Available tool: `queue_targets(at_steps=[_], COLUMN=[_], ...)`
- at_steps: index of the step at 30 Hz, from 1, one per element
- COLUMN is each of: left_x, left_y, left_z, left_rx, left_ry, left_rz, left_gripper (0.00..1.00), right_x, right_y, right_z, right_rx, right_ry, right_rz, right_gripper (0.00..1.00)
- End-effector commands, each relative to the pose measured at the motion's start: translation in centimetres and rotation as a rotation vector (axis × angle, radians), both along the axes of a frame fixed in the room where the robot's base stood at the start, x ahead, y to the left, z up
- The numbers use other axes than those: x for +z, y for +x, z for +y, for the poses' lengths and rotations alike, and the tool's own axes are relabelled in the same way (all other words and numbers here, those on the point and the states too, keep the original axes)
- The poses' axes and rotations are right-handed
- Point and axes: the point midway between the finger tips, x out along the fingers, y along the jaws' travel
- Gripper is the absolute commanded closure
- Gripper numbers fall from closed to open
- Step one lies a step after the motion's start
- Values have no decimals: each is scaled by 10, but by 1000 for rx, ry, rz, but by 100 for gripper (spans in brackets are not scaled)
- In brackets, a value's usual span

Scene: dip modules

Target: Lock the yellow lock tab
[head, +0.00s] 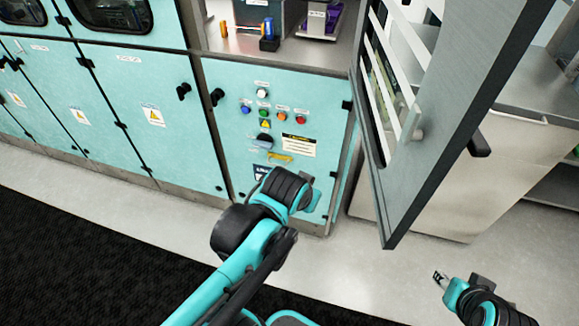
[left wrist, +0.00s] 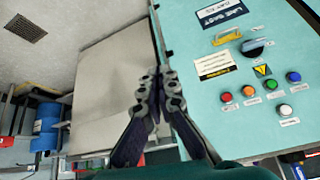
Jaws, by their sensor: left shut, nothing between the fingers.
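The yellow lock tab (head: 280,157) is on the lower teal control panel, just below a dark rotary handle (head: 263,139). In the left wrist view the tab (left wrist: 227,37) lies beside the handle (left wrist: 253,47), to the right of my fingers. My left gripper (left wrist: 160,72) is shut and empty, with its fingertips near the panel's edge and apart from the tab. In the head view my left wrist hides most of that gripper. My right gripper (head: 439,277) is low at the right, away from the panel; its finger opening is too small to judge.
Coloured buttons (head: 264,115) and a warning triangle sit above the handle. A warning label (head: 299,144) is beside the tab. A large open door (head: 455,110) juts out to the right of the panel. The pale floor (head: 345,260) in front is clear.

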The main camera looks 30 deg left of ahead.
Motion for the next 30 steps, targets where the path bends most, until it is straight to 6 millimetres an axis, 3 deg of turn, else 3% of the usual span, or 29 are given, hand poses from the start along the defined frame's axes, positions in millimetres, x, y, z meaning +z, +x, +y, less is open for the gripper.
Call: queue_targets(at_steps=[3,8,14,18,24,30], left_x=[5,-9,-50,-91,-145,-171], left_y=[42,95,155,188,211,216], left_z=[14,35,63,81,101,110], left_rx=[32,81,150,200,256,283], left_ry=[46,112,195,253,317,344], left_rz=[31,71,118,145,170,180], left_gripper=[100,100,100,100,100,100], right_x=[10,19,30,38,45,48], right_y=[0,0,0,0,0,0], right_z=[0,0,0,0,0,0], right_rx=[0,0,0,0,0,0], right_ry=[0,0,0,0,0,0], right_rz=[0,0,0,0,0,0], right_gripper=[60,60,60,60,60,60])
